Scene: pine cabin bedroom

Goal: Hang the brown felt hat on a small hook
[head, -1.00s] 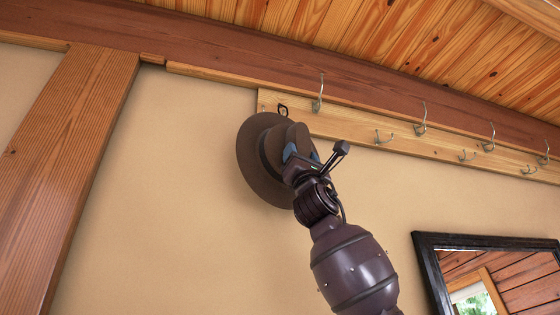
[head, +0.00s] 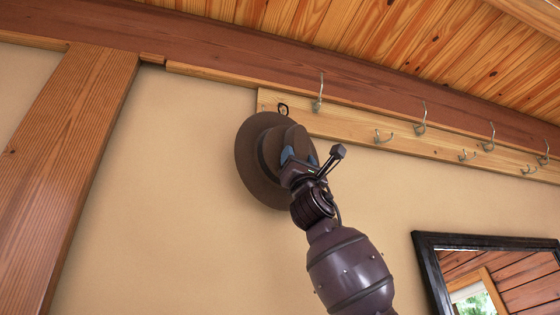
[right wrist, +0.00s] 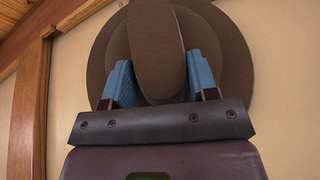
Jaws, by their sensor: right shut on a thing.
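The brown felt hat (head: 257,165) is up against the wall at the left end of the hook rail, brim toward the wall. A dark loop (head: 283,107) shows at its top edge, by the rail's left end; whether it is over a hook I cannot tell. My right gripper (head: 298,157) is shut on the hat's crown. In the right wrist view the blue finger pads (right wrist: 162,80) press on both sides of the crown, and the brim spreads behind. Small hooks (head: 383,137) show lower on the rail to the right. My left gripper is not in view.
The pale wood rail (head: 345,128) carries several larger hooks, one (head: 319,92) just right of the hat. A dark-framed mirror (head: 428,262) hangs at lower right. A wood post (head: 75,160) stands at left, with bare wall between it and the hat.

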